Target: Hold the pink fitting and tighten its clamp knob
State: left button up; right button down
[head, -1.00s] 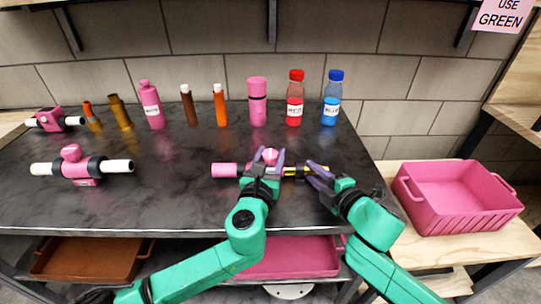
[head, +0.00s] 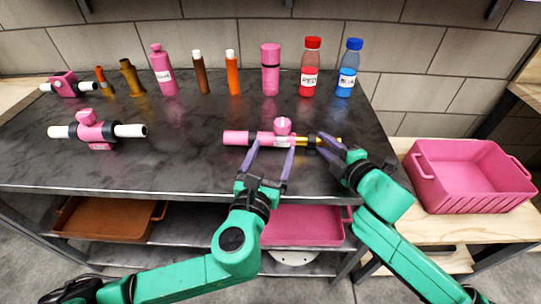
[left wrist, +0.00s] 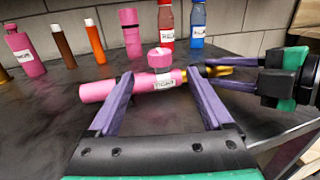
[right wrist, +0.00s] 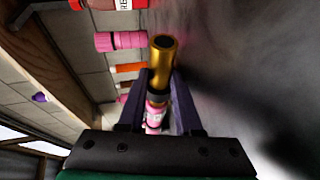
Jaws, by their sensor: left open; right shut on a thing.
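The pink fitting (head: 256,138) lies level above or on the dark bench near its front edge, with a gold tube (head: 327,141) at its right end. A white label with small print shows in the left wrist view (left wrist: 165,83). My left gripper (head: 272,146) is open and empty, its fingers spread in front of the fitting, apart from the knob. My right gripper (head: 322,147) is shut on the gold tube, which also shows between its fingers in the right wrist view (right wrist: 163,62).
Another pink fitting with white ends (head: 92,130) stands at left, and a similar one (head: 63,85) is behind it. Several bottles and tubes line the back, including a red bottle (head: 311,68) and blue bottle (head: 348,70). A pink crate (head: 470,190) stands at right.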

pick_arm(q)
jog(key=shift+v, duration=1)
pick_arm(e)
jog(key=c, duration=0.5)
grip_release()
jog(key=shift+f, duration=0.1)
